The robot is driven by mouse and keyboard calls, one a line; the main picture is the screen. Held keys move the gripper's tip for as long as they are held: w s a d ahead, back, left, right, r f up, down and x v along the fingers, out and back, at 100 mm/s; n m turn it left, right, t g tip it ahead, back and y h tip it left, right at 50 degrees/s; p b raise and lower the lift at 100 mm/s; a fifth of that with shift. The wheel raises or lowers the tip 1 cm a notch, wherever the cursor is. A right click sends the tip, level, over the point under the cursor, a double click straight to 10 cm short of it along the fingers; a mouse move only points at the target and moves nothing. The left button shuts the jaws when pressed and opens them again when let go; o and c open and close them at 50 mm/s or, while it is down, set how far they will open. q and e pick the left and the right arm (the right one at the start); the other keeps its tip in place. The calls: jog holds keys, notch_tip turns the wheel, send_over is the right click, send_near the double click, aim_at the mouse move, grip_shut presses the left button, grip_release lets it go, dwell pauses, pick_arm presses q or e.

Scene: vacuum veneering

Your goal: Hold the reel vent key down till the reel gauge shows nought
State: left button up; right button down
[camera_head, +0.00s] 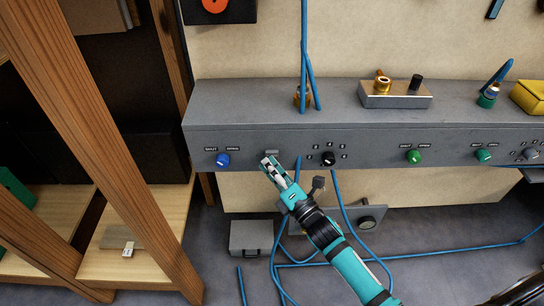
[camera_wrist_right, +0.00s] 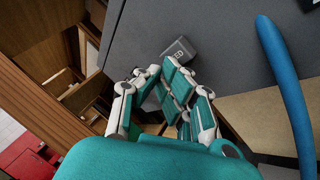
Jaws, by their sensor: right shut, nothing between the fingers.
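A small grey key (camera_head: 272,152) sits on the front face of the long grey console (camera_head: 245,112). In the right wrist view the grey key (camera_wrist_right: 178,49) stands out as a block with part of a label on it; I cannot read it as the reel vent key. My right gripper (camera_head: 267,163) is shut and empty, its fingertips just below the key. In the wrist view the right gripper (camera_wrist_right: 168,78) is close to the key; I cannot tell whether they touch. No gauge reading is legible. My left gripper is not in view.
A blue knob (camera_head: 222,160) is left of the key and a black knob (camera_head: 328,158) right of it. Blue hoses (camera_head: 338,200) hang below the console. A grey box (camera_head: 251,238) stands on the floor. A wooden shelf frame (camera_head: 100,150) is at the left.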

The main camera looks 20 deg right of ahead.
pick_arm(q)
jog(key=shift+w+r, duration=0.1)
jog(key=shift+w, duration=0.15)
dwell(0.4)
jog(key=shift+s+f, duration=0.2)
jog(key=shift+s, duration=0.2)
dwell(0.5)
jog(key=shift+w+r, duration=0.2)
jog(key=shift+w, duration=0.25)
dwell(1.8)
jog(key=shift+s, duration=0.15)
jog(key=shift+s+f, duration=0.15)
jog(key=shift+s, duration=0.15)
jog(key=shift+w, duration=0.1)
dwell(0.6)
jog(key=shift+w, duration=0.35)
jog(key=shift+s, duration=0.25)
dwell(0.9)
